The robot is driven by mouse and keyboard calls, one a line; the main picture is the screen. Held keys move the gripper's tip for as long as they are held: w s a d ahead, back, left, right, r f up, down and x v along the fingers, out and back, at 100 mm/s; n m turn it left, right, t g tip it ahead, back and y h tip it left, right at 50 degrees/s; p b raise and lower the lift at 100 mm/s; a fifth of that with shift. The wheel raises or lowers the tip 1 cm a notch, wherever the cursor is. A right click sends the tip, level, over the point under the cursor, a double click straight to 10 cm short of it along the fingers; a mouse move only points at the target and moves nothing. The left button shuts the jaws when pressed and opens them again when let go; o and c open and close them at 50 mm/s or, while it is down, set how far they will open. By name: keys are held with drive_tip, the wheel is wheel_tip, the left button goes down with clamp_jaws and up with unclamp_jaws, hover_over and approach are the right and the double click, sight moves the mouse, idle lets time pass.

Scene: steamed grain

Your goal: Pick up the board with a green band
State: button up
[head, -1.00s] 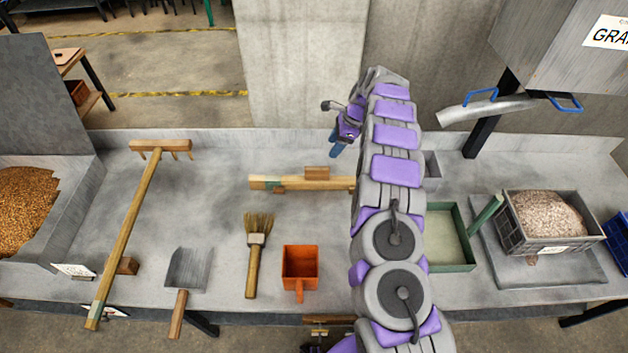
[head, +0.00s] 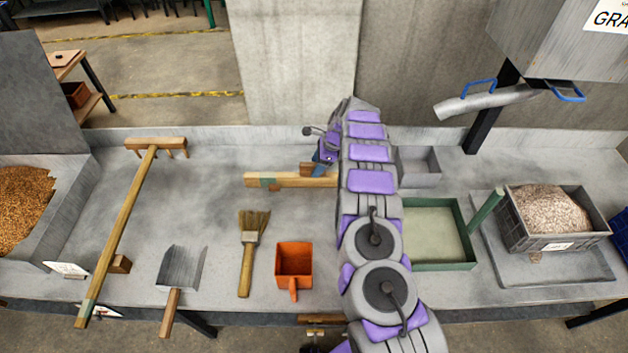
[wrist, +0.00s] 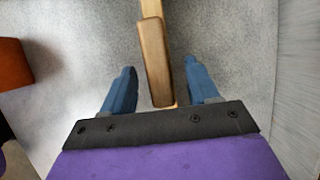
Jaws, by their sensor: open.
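The wooden board with a green band (head: 255,180) lies flat on the grey table. A raised wooden grip block (head: 306,169) sits on it. My arm covers the board's right end. My gripper (head: 322,168) is open at the block, with blue fingers pointing down. In the wrist view, the block (wrist: 152,60) lies between the two spread fingers of my gripper (wrist: 162,72), with a gap on each side. The board (wrist: 152,8) runs away beyond it.
An orange scoop (head: 294,267), a brush (head: 248,250), a metal shovel (head: 180,268) and a long wooden rake (head: 120,235) lie to the left. A green-rimmed tray (head: 440,266), a small grey box (head: 418,165) and a grain crate (head: 545,220) stand right. The table between rake and board is clear.

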sight(311, 170)
drive_tip(key=x, duration=0.4)
drive_tip(key=shift+a+r+b, duration=0.2)
drive_tip(key=shift+a+b, duration=0.1)
drive_tip(key=shift+b, duration=0.05)
drive_tip(key=shift+a, duration=0.5)
drive_tip(key=shift+d+r, duration=0.15)
drive_tip(key=shift+d, duration=0.6)
drive_tip(key=c, duration=0.7)
drive_tip(key=shift+a, duration=0.2)
drive_tip(key=c, duration=0.3)
drive_tip(key=shift+a, duration=0.35)
clamp_jaws()
drive_tip(key=shift+d, duration=0.25)
